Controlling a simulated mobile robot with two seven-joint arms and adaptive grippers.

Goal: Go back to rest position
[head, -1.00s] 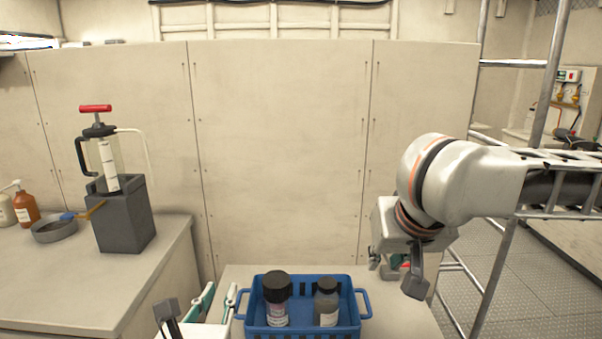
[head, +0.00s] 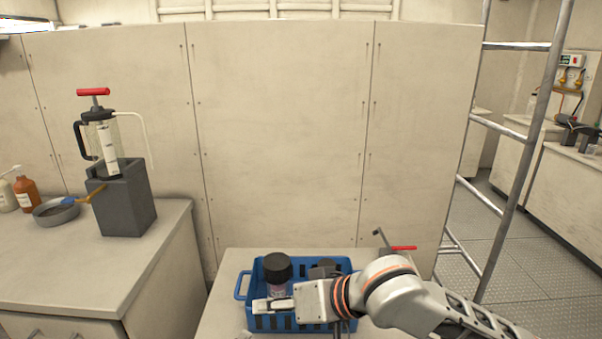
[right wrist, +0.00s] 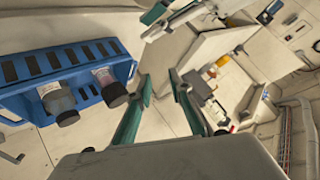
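My right gripper (head: 272,305) is in front of the blue basket, its arm coming in from the lower right. In the right wrist view its two green-padded fingers (right wrist: 161,78) are apart with nothing between them. The blue basket (head: 241,287) holds a black-capped bottle (head: 278,268) and a grey-capped bottle (head: 325,268), partly hidden by my right arm. Both bottles also show in the right wrist view. My left gripper shows in part at the top of the right wrist view (right wrist: 168,16), its green pads apart and empty.
A left counter (head: 165,235) carries a grey box (head: 125,208) with a red-handled pump, a grey bowl (head: 57,213) and bottles. A red-handled item (head: 403,248) shows behind my right arm. A metal ladder (head: 530,140) stands at right. A pale panel wall (head: 280,130) is behind.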

